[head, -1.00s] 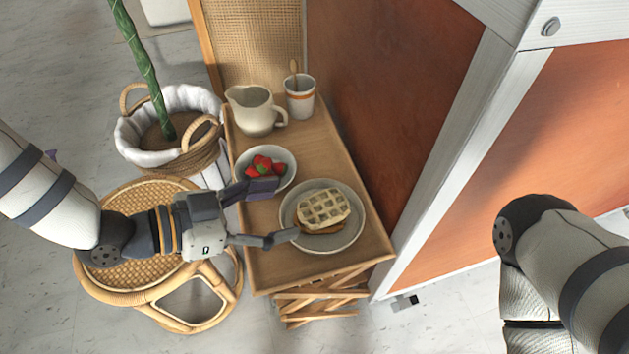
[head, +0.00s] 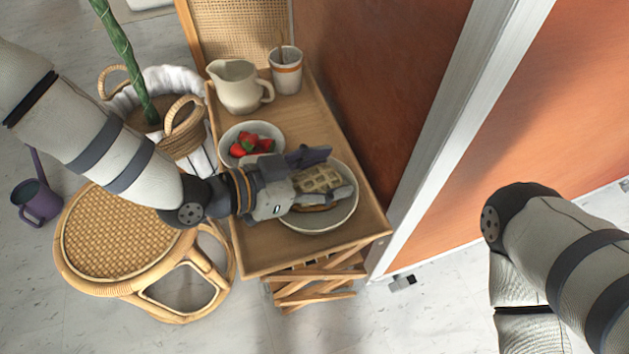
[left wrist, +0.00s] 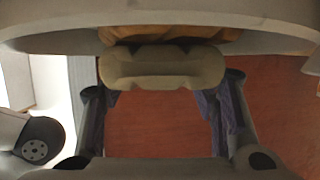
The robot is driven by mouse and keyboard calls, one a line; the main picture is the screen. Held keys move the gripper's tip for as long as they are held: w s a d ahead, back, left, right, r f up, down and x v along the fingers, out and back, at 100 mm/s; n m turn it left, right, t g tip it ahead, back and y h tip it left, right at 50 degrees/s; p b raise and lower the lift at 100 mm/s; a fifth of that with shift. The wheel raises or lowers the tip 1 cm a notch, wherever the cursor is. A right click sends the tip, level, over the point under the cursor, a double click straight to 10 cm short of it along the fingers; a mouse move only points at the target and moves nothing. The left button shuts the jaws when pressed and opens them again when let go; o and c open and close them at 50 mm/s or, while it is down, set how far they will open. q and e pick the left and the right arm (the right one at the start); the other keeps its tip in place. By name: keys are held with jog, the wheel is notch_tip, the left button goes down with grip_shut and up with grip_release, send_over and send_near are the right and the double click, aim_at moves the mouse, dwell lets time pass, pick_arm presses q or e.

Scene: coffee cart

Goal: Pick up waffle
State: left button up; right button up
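The pale gridded waffle (head: 317,179) lies on top of a browner piece (head: 312,208) on a round light plate (head: 340,220). My left gripper (head: 338,172) reaches in from the left over the plate, open, with one finger on the far side of the waffle and one on the near side. In the left wrist view the waffle (left wrist: 162,66) shows near the tips of the two spread fingers, with the browner piece (left wrist: 172,35) behind it. I cannot tell whether the fingers touch it. My right gripper is out of view; only its arm shows.
A bowl of strawberries (head: 251,129) stands close behind the gripper on the wooden tray table (head: 260,262). A cream jug (head: 236,88) and a striped cup (head: 287,72) stand at the back. An orange panel (head: 385,80) borders the right. A rattan stool (head: 112,235) is at left.

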pick_arm(q)
jog(key=c, duration=0.3)
